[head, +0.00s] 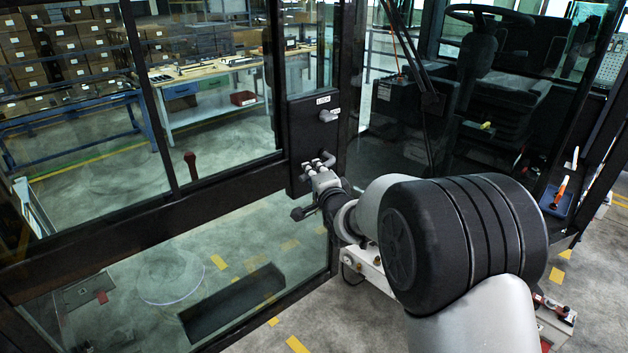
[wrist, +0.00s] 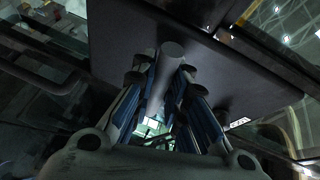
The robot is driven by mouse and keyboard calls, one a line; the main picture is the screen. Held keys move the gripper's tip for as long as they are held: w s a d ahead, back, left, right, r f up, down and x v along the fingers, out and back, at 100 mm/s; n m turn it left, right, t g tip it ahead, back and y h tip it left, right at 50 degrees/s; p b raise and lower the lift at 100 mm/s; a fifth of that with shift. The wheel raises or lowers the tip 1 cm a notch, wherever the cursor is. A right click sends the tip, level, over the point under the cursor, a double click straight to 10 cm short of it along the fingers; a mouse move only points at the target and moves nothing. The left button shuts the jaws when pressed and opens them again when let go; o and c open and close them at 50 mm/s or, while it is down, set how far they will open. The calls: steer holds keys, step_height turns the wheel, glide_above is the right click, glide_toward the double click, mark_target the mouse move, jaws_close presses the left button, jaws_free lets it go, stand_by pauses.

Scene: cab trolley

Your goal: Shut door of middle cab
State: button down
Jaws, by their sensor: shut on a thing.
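The cab door (head: 120,216) has large glass panes in a dark frame and fills the left half of the head view. Its dark lock panel (head: 312,140) carries a grey knob (head: 327,116) under a white label. Below it is a grey door handle (head: 327,160). My gripper (head: 318,170) is at this handle, with its fingers closed around it. The wrist view shows the round grey handle bar (wrist: 168,70) between the blue-lined fingers (wrist: 158,100), with the dark panel (wrist: 150,30) behind. My arm hides part of the lower door edge.
The cab interior (head: 500,95), with a seat and steering wheel, lies to the right of the door's handle edge. A blue tray (head: 557,202) with tools sits at far right. A workbench (head: 205,75) and shelves of boxes show through the glass.

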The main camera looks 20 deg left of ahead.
steer(key=shift+f+n+t+b, duration=0.3)
steer(key=shift+f+b, duration=0.1)
steer(key=shift+b, duration=0.5)
steer(key=shift+w+r, duration=0.1)
steer(key=shift+r, duration=0.05)
